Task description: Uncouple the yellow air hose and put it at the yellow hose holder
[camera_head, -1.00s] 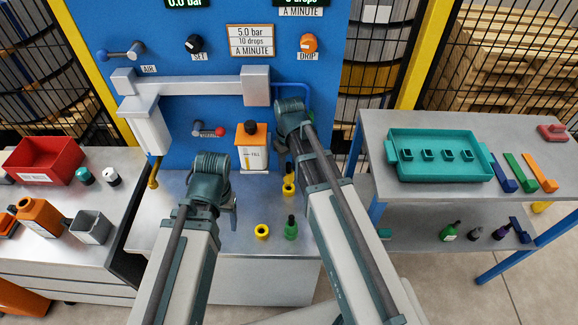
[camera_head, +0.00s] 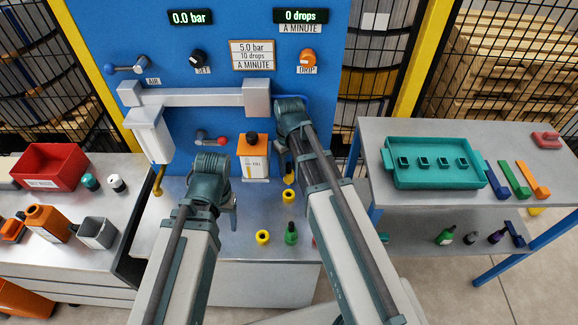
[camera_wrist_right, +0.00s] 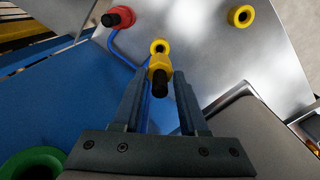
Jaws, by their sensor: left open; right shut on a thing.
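The yellow air hose coupling, a yellow fitting with a black end (camera_wrist_right: 160,72), sits between the fingers of my right gripper (camera_wrist_right: 158,88), which is shut on it. In the head view my arm hides most of this gripper, and a bit of yellow (camera_head: 289,177) shows beside it. A yellow ring (camera_wrist_right: 159,46) lies just beyond the coupling; it shows below it in the head view (camera_head: 288,196). A second yellow ring (camera_head: 262,237) stands nearer the front edge; I cannot tell which ring is the holder. My left gripper (camera_head: 234,208) is open and empty above the bench.
A green fitting with a black top (camera_head: 291,234) stands beside the front yellow ring. A red fitting (camera_wrist_right: 118,17) is close by. An orange-topped container (camera_head: 253,157) stands against the blue panel. A teal tray (camera_head: 435,180) is on the right table.

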